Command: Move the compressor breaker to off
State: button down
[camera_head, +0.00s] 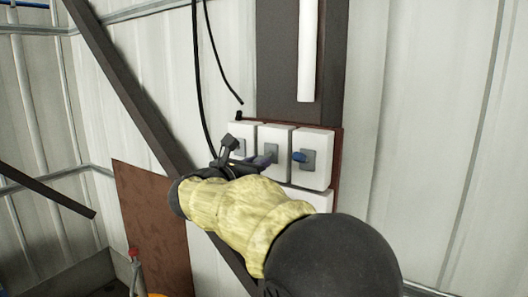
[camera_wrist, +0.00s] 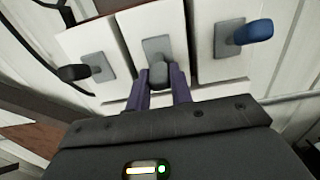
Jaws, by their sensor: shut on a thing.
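Three white breaker boxes hang side by side on a brown board; no label on them can be read, so I cannot tell which is the compressor breaker. In the wrist view, the left box has a black lever (camera_wrist: 73,73), the middle box has a dark lever (camera_wrist: 158,74), and the right box has a blue lever (camera_wrist: 253,31). My gripper (camera_wrist: 164,84) is shut on the middle lever, with its two purple-grey fingers on either side of it. In the head view my gripper (camera_head: 262,161) is at the middle box (camera_head: 277,138), beside the right box (camera_head: 317,143) with the blue lever (camera_head: 299,157).
Another white box (camera_head: 318,199) sits below the row, partly hidden by my arm. A white tube (camera_head: 308,50) runs down a dark post above. Black cables (camera_head: 206,100) hang at the left. A dark diagonal beam (camera_head: 125,85) crosses the corrugated wall.

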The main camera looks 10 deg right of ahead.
jog(key=shift+f, duration=0.35)
jog(key=shift+f+b, duration=0.5)
jog(key=shift+f, duration=0.15)
jog(key=c, duration=1.7)
grip_release()
jog(key=shift+w, duration=0.1)
jog(key=o, duration=0.5)
jog(key=shift+d+r, duration=0.1)
jog(key=shift+o, duration=0.2)
jog(key=shift+r, duration=0.1)
jog(key=v, duration=0.7)
jog(key=shift+b, duration=0.35)
jog(key=shift+r, duration=0.1)
